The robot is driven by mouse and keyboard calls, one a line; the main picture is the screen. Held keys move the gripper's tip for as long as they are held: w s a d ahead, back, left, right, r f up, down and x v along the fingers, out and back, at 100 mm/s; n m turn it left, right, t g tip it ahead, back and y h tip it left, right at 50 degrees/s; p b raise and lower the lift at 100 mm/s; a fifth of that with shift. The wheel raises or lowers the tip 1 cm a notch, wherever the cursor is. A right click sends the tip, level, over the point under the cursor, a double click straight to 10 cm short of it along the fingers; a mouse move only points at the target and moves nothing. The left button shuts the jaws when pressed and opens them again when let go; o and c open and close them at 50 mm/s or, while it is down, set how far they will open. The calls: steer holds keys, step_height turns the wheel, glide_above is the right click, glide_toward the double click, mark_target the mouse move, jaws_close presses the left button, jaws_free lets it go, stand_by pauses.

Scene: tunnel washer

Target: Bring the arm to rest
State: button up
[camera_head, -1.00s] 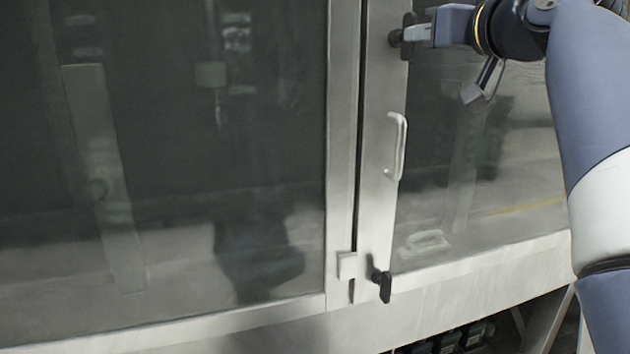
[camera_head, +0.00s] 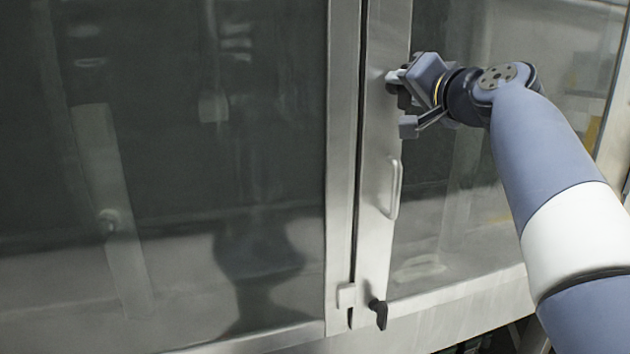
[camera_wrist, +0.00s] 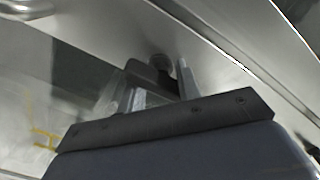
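My gripper (camera_head: 398,80) is in front of the steel door frame, at the upper dark latch (camera_head: 404,97), which it partly hides. In the wrist view my gripper (camera_wrist: 162,88) has its two fingers apart, with the dark latch (camera_wrist: 152,74) between or just beyond them. I see a gap between the fingers, and the latch does not look clamped; whether a finger touches it I cannot tell. My arm reaches in from the right side.
A steel door handle (camera_head: 395,188) stands out below my gripper. A lower dark latch (camera_head: 379,313) is near the door's bottom corner. A large dark glass panel (camera_head: 200,170) fills the left. Glass (camera_head: 455,215) also lies behind my arm.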

steer(key=shift+m+p, duration=0.65)
steer(key=shift+m, duration=0.25)
steer(key=shift+s+a+r, duration=0.1)
